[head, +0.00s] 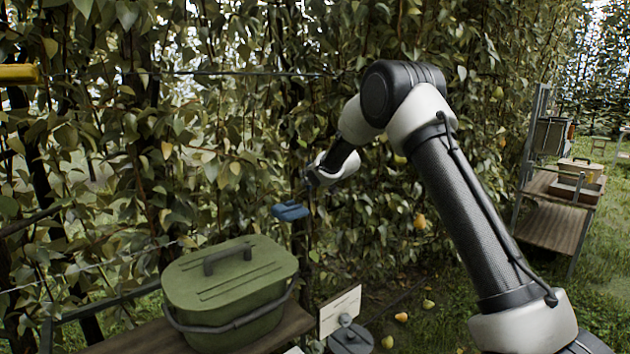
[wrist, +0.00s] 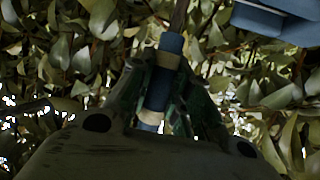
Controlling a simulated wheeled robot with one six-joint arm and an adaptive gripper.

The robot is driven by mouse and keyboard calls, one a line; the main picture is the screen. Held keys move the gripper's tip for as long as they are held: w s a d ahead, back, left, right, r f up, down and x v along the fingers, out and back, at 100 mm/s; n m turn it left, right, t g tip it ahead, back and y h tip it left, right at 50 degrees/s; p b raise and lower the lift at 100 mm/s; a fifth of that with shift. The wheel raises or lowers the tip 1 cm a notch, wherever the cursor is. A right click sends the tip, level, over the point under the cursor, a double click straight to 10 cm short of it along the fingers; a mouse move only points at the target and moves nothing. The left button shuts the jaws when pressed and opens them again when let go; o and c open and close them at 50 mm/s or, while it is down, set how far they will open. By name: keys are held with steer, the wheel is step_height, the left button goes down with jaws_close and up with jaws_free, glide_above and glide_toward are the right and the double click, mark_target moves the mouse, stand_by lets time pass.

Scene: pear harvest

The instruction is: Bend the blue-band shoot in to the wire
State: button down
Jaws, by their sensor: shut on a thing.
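In the wrist view my gripper (wrist: 163,98) is shut on the blue-band shoot (wrist: 171,43), a stem with blue and pale tan bands running up between the fingers. In the head view my arm reaches into the foliage, and my gripper (head: 308,184) is small and dark, partly hidden among leaves. The shoot cannot be made out there. A wire (head: 240,73) crosses the upper foliage, above my gripper. A blue block-like piece (head: 290,211) shows just below and left of my gripper; a blue piece also fills the upper right of the wrist view (wrist: 280,18).
A green lidded box (head: 232,283) stands on a wooden bench at lower left. A white card (head: 340,311) and a grey round lidded thing (head: 350,339) are beside it. A wooden shelf rack (head: 555,215) stands at right. Dense leaves surround my gripper. Pears lie on the grass.

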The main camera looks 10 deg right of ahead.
steer(key=shift+r, duration=0.1)
steer(key=c, duration=1.3)
jaws_free()
steer(key=shift+w+a, duration=0.1)
steer(key=shift+w, duration=0.05)
steer(key=v, duration=1.2)
steer(key=shift+f, duration=0.25)
